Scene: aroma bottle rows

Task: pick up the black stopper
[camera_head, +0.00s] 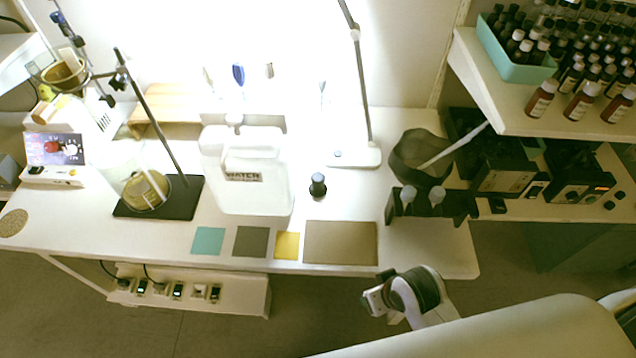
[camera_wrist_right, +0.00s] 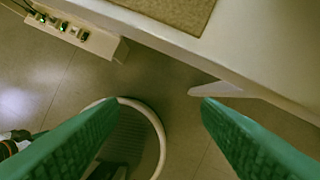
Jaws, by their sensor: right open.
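The black stopper (camera_head: 318,185) stands on the white table in the head view, right of the white water jug (camera_head: 245,175) and behind the brown mat (camera_head: 340,243). It looks like a small dark cylinder with a greyish top. My right gripper (camera_head: 374,300) is in front of the table's front edge, nearer to me than the stopper and to its right. In the right wrist view its two green fingers (camera_wrist_right: 160,106) are wide apart with nothing between them, over the floor. The stopper is not in the wrist view. My left gripper is not in view.
A lamp base (camera_head: 352,157) stands behind the stopper. A dark rack (camera_head: 432,204) with white-topped items stands to its right. Teal (camera_head: 208,241), grey (camera_head: 250,242) and yellow (camera_head: 287,246) squares lie along the front edge. The table between stopper and rack is clear.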

